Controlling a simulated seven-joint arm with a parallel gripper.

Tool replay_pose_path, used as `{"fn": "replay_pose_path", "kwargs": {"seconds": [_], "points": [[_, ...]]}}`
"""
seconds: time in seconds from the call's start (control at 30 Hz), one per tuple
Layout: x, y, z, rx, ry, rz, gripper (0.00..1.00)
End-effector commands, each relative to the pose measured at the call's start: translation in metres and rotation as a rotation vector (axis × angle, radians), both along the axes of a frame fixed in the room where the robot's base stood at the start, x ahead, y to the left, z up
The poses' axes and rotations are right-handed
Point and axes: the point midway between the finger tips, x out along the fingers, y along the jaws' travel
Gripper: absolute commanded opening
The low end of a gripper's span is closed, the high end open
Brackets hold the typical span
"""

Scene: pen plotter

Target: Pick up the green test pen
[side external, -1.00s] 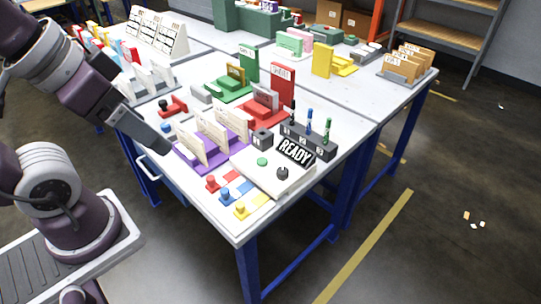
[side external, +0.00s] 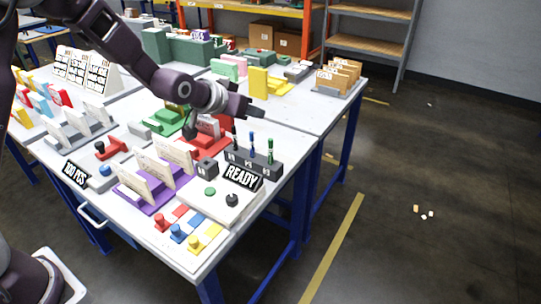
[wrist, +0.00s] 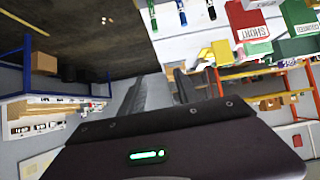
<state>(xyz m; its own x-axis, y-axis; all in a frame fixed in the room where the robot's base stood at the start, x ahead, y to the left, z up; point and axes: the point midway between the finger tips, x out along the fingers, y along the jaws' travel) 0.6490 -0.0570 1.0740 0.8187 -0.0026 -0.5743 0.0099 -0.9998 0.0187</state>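The green test pen (side external: 270,150) stands upright at the right end of the dark pen holder (side external: 252,163), beside a blue pen (side external: 252,141) and a black pen (side external: 234,137). In the wrist view the green pen (wrist: 152,12) is at the top edge, left of the blue pen (wrist: 181,12) and black pen (wrist: 210,10). My gripper (side external: 250,103) is above the table, behind and higher than the pens in the side view. Its fingers (wrist: 157,82) look apart in the wrist view, with nothing between them.
The plotter base with the READY sign (side external: 242,177) is in front of the holder. A red stand (side external: 207,145) and green stand (side external: 172,117) are left of the pens. Card racks on a purple base (side external: 150,195) are nearer. The right table edge is close to the holder.

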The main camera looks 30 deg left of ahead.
Motion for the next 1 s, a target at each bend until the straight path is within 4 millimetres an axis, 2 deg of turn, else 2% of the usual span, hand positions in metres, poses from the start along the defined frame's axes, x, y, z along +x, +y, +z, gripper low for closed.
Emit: {"fn": "replay_pose_path", "kwargs": {"seconds": [0.03,0.13,0.2,0.3,0.47,0.8,1.0], "points": [[0.022,-0.002,-0.038,0.005,-0.023,0.000,0.39],[0.053,-0.004,-0.097,0.012,-0.115,-0.003,0.39],[0.061,-0.006,-0.128,0.016,-0.163,-0.006,0.39],[0.065,-0.007,-0.150,0.019,-0.205,-0.008,0.39],[0.075,-0.006,-0.161,0.019,-0.223,-0.008,0.39],[0.128,0.002,-0.176,0.019,-0.221,-0.008,0.39],[0.134,0.002,-0.178,0.019,-0.219,-0.008,0.39]]}}
